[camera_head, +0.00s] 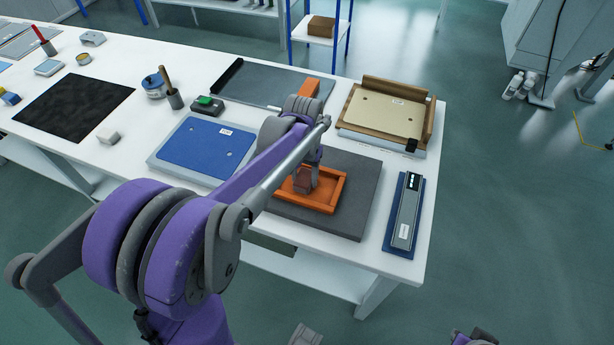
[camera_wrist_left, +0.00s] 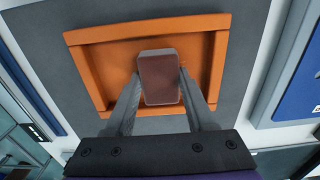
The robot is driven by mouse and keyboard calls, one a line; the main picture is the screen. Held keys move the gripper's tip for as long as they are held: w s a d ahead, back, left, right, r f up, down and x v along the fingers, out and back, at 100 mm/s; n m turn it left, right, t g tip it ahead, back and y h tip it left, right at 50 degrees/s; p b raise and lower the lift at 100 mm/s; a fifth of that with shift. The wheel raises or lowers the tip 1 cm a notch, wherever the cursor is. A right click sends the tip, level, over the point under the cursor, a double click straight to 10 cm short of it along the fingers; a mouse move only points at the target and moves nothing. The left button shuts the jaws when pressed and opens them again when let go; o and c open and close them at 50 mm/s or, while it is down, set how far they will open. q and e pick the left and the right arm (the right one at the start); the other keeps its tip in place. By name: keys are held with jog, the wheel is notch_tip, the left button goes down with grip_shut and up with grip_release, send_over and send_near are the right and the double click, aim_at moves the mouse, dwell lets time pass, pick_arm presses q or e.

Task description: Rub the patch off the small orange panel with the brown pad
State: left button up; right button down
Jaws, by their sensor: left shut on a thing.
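The small orange panel (camera_head: 325,195) has a raised rim and lies on a dark grey mat (camera_head: 365,175). It fills the upper middle of the left wrist view (camera_wrist_left: 110,60). My left gripper (camera_head: 305,178) is shut on the brown pad (camera_head: 302,181), inside the panel's rim. I cannot tell whether the pad touches the panel face. I see no patch on the orange that shows; pad, fingers and arm hide part of it.
A blue panel (camera_head: 190,147) lies left of the mat. A beige panel in a wooden frame (camera_head: 384,108) stands behind right. A grey bar on a blue base (camera_head: 404,215) lies at the right, near the table's edge.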

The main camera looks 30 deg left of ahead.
aim_at(321, 190)
pick_arm(q)
jog(key=shift+s+a, duration=0.1)
jog(key=shift+a, duration=0.25)
jog(key=shift+d, duration=0.2)
jog(key=shift+d, duration=0.45)
jog(key=shift+w, duration=0.2)
jog(key=shift+d, duration=0.15)
jog(key=shift+d+f, duration=0.1)
jog(key=shift+d, duration=0.4)
jog(key=shift+w+d+r, duration=0.1)
jog(key=shift+w+d, duration=0.15)
jog(key=shift+d, duration=0.4)
jog(key=shift+w+d+r, duration=0.1)
jog(key=shift+w+d, duration=0.1)
jog(key=shift+d, duration=0.45)
